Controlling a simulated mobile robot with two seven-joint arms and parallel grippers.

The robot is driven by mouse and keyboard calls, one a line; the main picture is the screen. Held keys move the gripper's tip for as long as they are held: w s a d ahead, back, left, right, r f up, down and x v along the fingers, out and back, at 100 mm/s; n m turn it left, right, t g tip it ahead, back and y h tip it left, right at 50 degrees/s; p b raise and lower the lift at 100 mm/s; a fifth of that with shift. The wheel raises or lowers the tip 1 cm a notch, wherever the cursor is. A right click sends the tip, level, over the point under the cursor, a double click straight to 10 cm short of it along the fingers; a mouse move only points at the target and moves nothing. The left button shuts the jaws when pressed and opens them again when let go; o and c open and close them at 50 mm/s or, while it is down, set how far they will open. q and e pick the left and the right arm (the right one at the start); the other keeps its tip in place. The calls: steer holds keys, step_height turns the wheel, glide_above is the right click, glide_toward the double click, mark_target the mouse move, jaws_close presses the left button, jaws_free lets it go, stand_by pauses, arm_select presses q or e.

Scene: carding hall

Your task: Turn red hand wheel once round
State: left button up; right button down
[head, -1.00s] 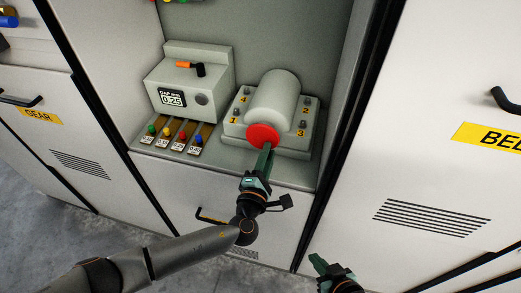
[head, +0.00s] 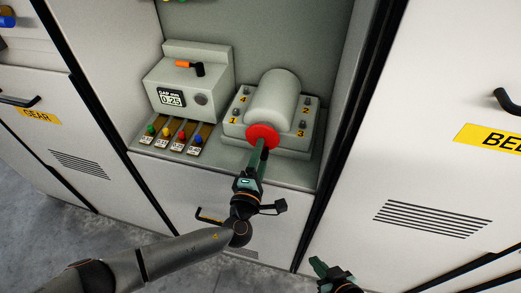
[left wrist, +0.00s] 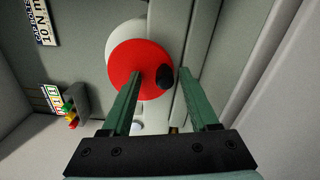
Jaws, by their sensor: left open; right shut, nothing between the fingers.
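The red hand wheel (head: 261,134) sits on the front end of a pale grey cylinder housing (head: 274,100) in the cabinet recess. The left wrist view shows its red face (left wrist: 128,58) and a black knob (left wrist: 166,77) near the rim. My left gripper (head: 263,146) is at the wheel's front. Its open fingers (left wrist: 160,72) appear on either side of the knob in the left wrist view; contact cannot be told. The knob is not distinguishable in the head view. My right gripper (head: 317,262) is shut and empty, low in front of the cabinet.
Numbered bolts surround the housing on its base plate. A gauge box (head: 188,84) reading 0.25 with an orange-tipped lever stands left of it, behind several coloured-knob tags (head: 173,139). Black-edged cabinet walls flank the recess; a panel with a handle (head: 210,215) is below.

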arm_select(q)
steer(key=shift+d+v, duration=0.15)
steer(key=shift+v, duration=1.4)
steer(key=shift+d+v, duration=0.15)
steer(key=shift+v, duration=1.4)
steer(key=shift+s+f, duration=0.1)
steer(key=shift+f, duration=0.05)
